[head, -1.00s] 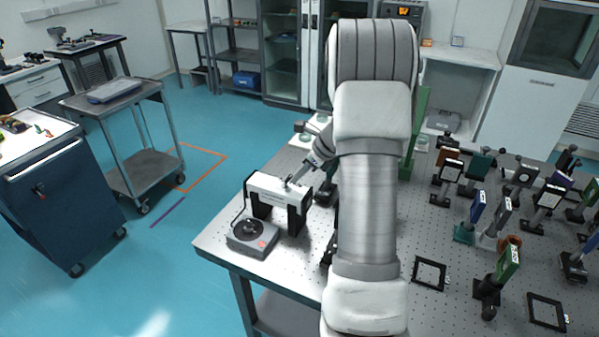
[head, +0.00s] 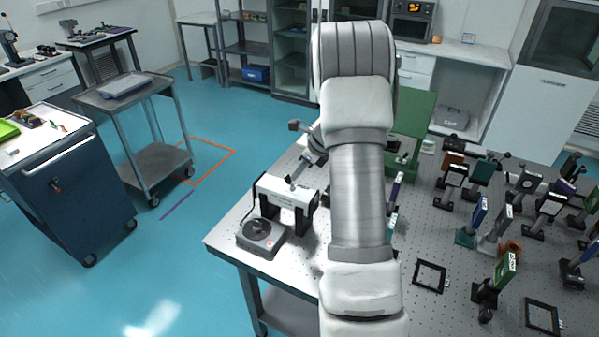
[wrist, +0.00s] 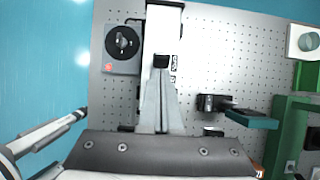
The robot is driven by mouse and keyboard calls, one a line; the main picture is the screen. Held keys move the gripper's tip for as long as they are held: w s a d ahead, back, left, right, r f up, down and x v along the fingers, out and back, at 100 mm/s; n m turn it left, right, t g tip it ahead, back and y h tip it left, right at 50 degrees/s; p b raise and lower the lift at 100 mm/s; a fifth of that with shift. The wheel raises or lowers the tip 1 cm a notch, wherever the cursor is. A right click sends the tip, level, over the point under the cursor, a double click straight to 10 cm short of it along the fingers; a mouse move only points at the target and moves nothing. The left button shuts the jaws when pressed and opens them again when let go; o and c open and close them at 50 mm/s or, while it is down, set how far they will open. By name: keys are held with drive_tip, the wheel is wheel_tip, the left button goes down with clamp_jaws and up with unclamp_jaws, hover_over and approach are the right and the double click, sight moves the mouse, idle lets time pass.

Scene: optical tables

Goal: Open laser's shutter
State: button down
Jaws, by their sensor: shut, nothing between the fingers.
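The laser (head: 273,188) is a long white box on black supports near the table's left edge. It also shows in the wrist view (wrist: 158,30), running down from the top. A grey control box with a round black knob (head: 261,236) stands beside it, also in the wrist view (wrist: 122,45). My gripper (head: 294,186) is over the laser's top, fingers pointing down to it. In the wrist view my gripper (wrist: 160,68) is shut and empty above the white body. A small black piece shows at the fingertips; I cannot tell whether it is the shutter or whether they touch.
The perforated optical table (head: 415,305) holds several mounted optics to the right. A green stand (head: 411,115) is behind my arm, and a teal-plated mount (wrist: 250,119) is right of the laser in the wrist view. Blue floor lies left of the table.

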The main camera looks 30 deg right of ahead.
drive_tip(key=shift+r, duration=0.1)
drive_tip(key=shift+r+p, duration=0.7)
drive_tip(key=shift+s+d+r, duration=0.2)
drive_tip(key=shift+s+r, duration=0.05)
drive_tip(key=shift+r, duration=0.05)
wheel_tip(320, 180, up, 11)
idle(0.3)
idle(0.4)
